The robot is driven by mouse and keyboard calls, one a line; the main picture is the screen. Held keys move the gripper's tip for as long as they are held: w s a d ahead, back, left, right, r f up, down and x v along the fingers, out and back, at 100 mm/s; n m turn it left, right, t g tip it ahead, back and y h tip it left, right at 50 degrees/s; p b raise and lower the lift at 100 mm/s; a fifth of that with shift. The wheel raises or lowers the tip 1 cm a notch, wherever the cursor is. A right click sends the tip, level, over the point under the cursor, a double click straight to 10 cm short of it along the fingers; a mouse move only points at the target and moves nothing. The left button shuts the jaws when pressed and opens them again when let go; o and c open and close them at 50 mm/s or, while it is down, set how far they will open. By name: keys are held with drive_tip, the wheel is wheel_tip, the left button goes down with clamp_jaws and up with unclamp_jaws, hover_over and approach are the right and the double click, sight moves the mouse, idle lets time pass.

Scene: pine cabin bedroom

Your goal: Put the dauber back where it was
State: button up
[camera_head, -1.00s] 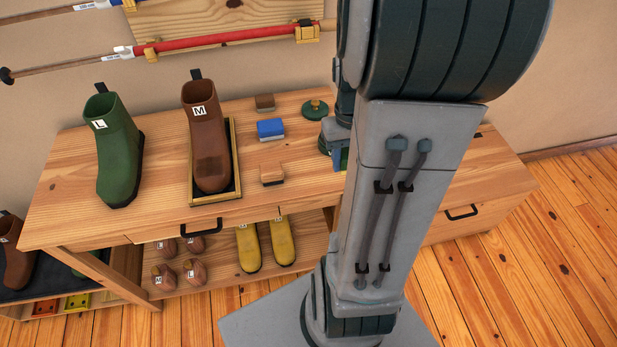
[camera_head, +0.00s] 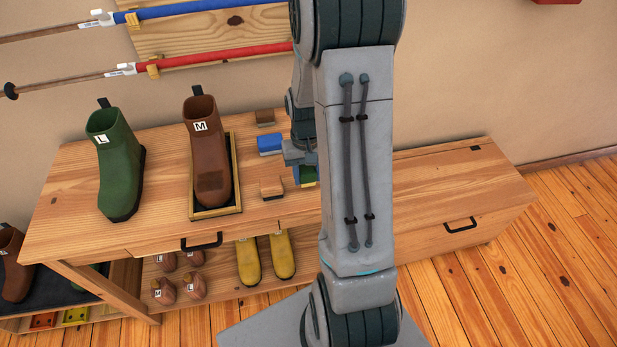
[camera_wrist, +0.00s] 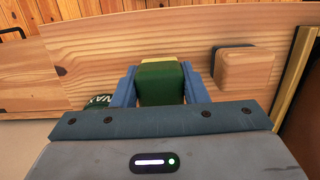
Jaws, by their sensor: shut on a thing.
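The dauber shows in the wrist view as a green block (camera_wrist: 160,84) with a yellow strip (camera_wrist: 158,60) at its far edge. My gripper (camera_wrist: 160,75) is shut on it, with a blue finger on each side. In the head view my gripper (camera_head: 302,172) is over the bench (camera_head: 85,190), just right of a wooden-topped brush (camera_head: 271,187). Only a bit of the dauber's green (camera_head: 309,173) shows there, beside my arm. I cannot tell whether its underside touches the bench.
A blue brush (camera_head: 269,143) and a brown brush (camera_head: 265,117) lie farther back. A green item marked WAX (camera_wrist: 99,100) is near my gripper. The bench's right end is clear.

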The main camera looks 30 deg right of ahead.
drive_tip(key=shift+f, duration=1.15)
drive_tip(key=shift+f, duration=0.1)
drive_tip(key=shift+f, duration=0.15)
drive_tip(key=o, duration=0.9)
drive_tip(key=shift+o, duration=0.2)
